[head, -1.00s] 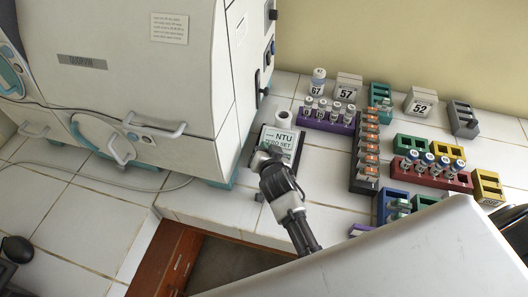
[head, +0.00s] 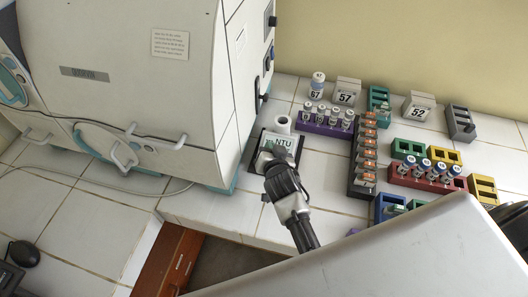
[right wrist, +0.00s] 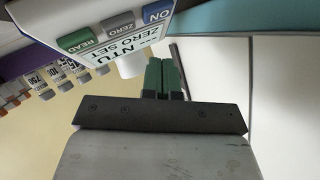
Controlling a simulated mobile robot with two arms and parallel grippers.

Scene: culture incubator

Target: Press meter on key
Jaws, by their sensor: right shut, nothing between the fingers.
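The meter (head: 284,143) stands on the white tiled bench beside the incubator. Its display reads NTU in the head view, and its lower part is hidden by my right gripper (head: 266,158). In the right wrist view the meter's display (right wrist: 126,47) reads NTU ZERO SET. Above it in the picture are a green READ key (right wrist: 78,41), a grey ZERO key (right wrist: 119,23) and the blue ON key (right wrist: 157,13). My right gripper's green fingertips (right wrist: 162,75) are together and empty, below the ON key in that picture. No contact with the key shows. My left gripper is not in view.
The incubator (head: 120,80) stands close on the left. A purple rack (head: 325,127) of vials, a dark rack (head: 362,155) and a red rack (head: 428,177) lie to the right. Blocks marked 57 (head: 346,97) and 52 (head: 417,106) stand behind.

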